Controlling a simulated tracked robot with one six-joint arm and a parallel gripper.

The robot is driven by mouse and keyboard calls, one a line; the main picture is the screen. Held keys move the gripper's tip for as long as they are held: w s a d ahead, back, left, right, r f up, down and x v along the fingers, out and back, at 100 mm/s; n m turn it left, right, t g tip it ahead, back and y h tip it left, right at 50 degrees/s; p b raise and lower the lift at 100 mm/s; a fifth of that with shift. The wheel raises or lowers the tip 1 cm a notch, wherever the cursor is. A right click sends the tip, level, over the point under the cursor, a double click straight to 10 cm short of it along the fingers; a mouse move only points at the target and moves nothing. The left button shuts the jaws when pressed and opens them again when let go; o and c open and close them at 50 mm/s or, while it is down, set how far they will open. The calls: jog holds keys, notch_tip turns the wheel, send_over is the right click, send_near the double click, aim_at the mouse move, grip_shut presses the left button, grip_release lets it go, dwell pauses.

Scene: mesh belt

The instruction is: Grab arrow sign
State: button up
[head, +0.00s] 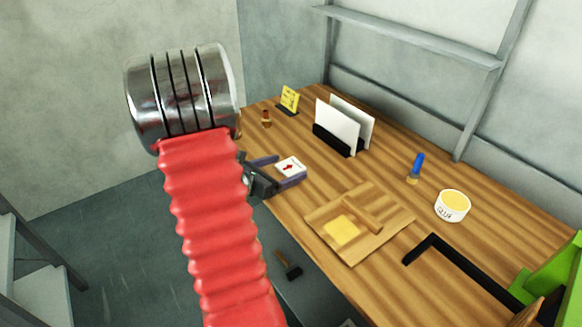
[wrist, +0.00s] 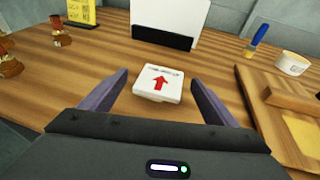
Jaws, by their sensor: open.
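The arrow sign (head: 290,167) is a small white block with a red arrow and a line of dark marks. It lies on the wooden table near its left edge. In the wrist view the arrow sign (wrist: 158,83) is ahead, with the arrow pointing away from me. My gripper (head: 279,169) is open, its two purple fingers on either side of the sign. In the wrist view my gripper (wrist: 157,87) shows a finger to the left and one to the right, with gaps to the sign. I cannot tell the fingers' exact height above the table.
Behind the sign stands a black holder with white panels (head: 338,127). A yellow sign (head: 290,97) and a small brown figure (head: 266,118) are at the back left. A wooden board (head: 362,248), a blue-handled tool (head: 416,165) and a white tub (head: 452,206) are to the right.

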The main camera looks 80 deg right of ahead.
aim_at(284, 170)
jog(key=shift+c, duration=0.6)
jog(key=c, duration=1.1)
jog(key=shift+c, duration=0.2)
notch_tip(284, 170, up, 10)
dwell(0.4)
